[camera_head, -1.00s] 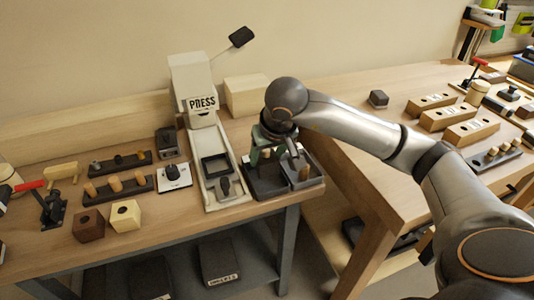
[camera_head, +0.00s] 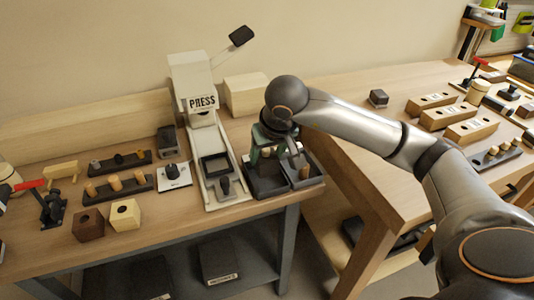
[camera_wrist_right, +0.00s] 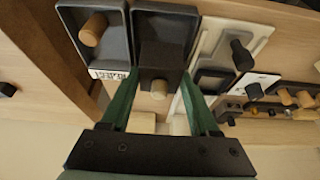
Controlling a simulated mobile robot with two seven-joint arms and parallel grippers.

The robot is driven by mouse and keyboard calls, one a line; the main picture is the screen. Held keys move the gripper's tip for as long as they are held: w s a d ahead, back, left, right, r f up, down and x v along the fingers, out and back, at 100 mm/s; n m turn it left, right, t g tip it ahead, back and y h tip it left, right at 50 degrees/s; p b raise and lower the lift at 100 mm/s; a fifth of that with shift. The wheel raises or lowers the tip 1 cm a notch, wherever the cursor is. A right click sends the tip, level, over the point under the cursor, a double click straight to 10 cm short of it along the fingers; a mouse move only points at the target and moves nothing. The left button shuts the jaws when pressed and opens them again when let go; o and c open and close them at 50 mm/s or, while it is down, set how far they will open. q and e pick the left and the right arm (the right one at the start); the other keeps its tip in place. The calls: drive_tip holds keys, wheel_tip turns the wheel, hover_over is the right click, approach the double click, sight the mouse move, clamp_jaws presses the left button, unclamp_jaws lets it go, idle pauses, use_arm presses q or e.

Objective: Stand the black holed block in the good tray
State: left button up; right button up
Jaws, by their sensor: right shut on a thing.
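My right gripper (camera_head: 272,154) is over the left one of two dark trays beside the press. In the right wrist view its green fingers (camera_wrist_right: 160,74) are shut on the black holed block (camera_wrist_right: 147,78), with a round wooden peg end showing at its face. The arm and fingers mostly hide the block in the head view. The good tray (camera_head: 262,192) is under the gripper; it also shows in the right wrist view (camera_wrist_right: 165,32). I cannot tell whether the block touches the tray floor. My left gripper is not in view.
The reject tray (camera_head: 309,184) adjoins on the right and holds a wooden peg (camera_wrist_right: 92,30). The white press (camera_head: 196,85) stands left of the trays. Peg racks (camera_head: 118,187) and two holed blocks (camera_head: 125,215) are further left. A gap separates the second bench at right.

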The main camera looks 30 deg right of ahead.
sight(267, 167)
idle(0.5)
drive_tip(key=shift+f+b, duration=0.25)
drive_tip(key=shift+b, duration=0.05)
drive_tip(key=shift+f+b, duration=1.7)
drive_tip(key=shift+b, duration=0.1)
idle(1.6)
drive_tip(key=o, duration=1.4)
drive_tip(key=shift+o, duration=0.4)
